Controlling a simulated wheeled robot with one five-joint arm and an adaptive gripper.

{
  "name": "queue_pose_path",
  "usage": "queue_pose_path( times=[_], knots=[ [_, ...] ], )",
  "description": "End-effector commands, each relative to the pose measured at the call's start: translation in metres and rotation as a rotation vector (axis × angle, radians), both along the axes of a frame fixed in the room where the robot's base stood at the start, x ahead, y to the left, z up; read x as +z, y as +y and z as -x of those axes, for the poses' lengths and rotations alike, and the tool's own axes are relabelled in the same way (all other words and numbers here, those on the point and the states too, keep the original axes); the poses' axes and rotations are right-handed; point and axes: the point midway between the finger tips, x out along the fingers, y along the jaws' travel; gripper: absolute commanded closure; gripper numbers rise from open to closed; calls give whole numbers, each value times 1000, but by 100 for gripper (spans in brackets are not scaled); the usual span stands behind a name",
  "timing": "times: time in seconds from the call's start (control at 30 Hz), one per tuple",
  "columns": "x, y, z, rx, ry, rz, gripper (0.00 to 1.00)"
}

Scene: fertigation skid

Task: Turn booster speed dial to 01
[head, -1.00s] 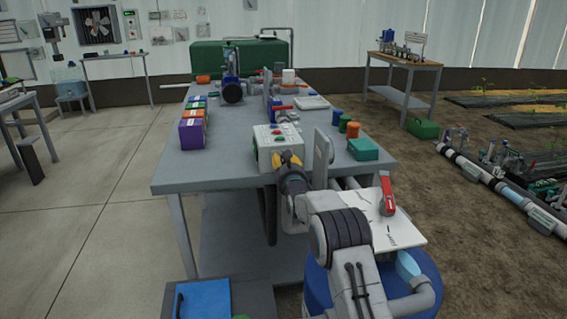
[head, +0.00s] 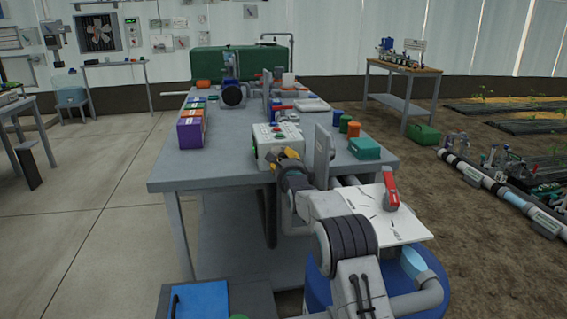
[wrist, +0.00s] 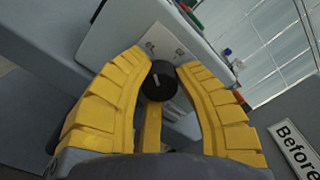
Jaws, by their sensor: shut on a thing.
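The white control box (head: 268,151) stands on the near part of the grey table in the head view, with red and green buttons on top. My gripper (head: 285,156) is at its near side, with yellow fingers. In the wrist view, my gripper (wrist: 164,66) is shut on a round black dial (wrist: 158,82) with a pale pointer line on its face. The dial sits on a light panel face (wrist: 160,38) with small printed marks beside it.
A grey upright plate (head: 322,152) stands just right of my gripper. A white board (head: 375,215) with a red handle (head: 391,190) is by my arm. A teal box (head: 365,148) and several coloured boxes (head: 190,133) are on the table (head: 215,165). Floor at left is open.

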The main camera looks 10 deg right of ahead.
Motion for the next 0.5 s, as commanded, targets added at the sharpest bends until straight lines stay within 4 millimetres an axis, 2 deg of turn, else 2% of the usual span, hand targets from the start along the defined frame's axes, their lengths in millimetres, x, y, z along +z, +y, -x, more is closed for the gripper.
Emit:
queue_pose_path(
  times=[0.5],
  knots=[
    [2,1,0,1,-4,56,100]
  ],
)
